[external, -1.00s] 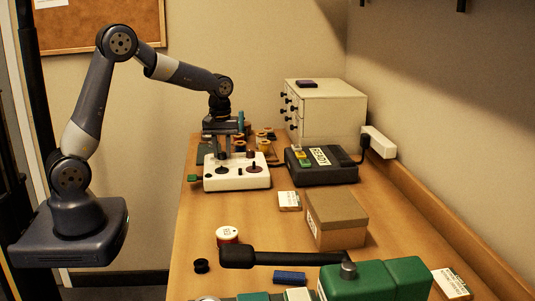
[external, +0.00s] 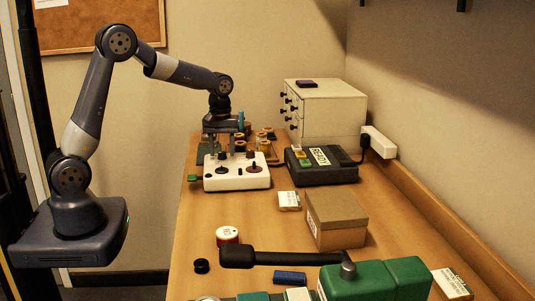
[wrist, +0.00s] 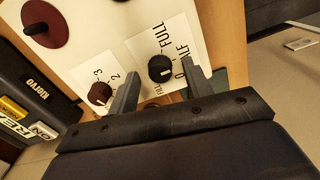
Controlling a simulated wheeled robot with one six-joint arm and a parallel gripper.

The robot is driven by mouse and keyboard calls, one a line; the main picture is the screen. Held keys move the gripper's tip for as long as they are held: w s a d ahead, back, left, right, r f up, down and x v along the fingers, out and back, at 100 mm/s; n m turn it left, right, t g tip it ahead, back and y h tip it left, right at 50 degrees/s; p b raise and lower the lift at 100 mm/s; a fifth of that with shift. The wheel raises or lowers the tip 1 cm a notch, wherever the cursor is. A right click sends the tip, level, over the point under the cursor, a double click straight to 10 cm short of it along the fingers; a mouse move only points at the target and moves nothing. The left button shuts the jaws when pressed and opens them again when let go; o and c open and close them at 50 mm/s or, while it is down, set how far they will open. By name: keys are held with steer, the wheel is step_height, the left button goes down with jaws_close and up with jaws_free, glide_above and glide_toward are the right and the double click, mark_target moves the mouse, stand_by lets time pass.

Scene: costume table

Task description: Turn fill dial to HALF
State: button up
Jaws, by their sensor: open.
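The fill dial (wrist: 161,69) is a black knob on a white label marked FULL, HALF and 0 in the wrist view. Its light pointer mark seems to face the 0 side, but this is hard to tell. My gripper (wrist: 160,82) is open, with one finger to each side of the dial. I cannot tell whether either finger touches it. The external view shows my gripper (external: 222,145) pointing down over the back of the white control box (external: 237,182). The dial is not clear there.
A small maroon numbered dial (wrist: 100,93) is close beside the left finger. A maroon disc with a stick (wrist: 45,20) is further off. A dark READY box (external: 325,172) stands right of the control box. Several spools (external: 265,143) and a white drawer unit (external: 325,112) are behind.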

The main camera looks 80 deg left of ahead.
step_height(320, 180, up, 10)
steer(key=shift+r, duration=0.2)
stand_by(0.3)
step_height(320, 180, down, 11)
steer(key=shift+r, duration=0.15)
stand_by(0.3)
stand_by(0.4)
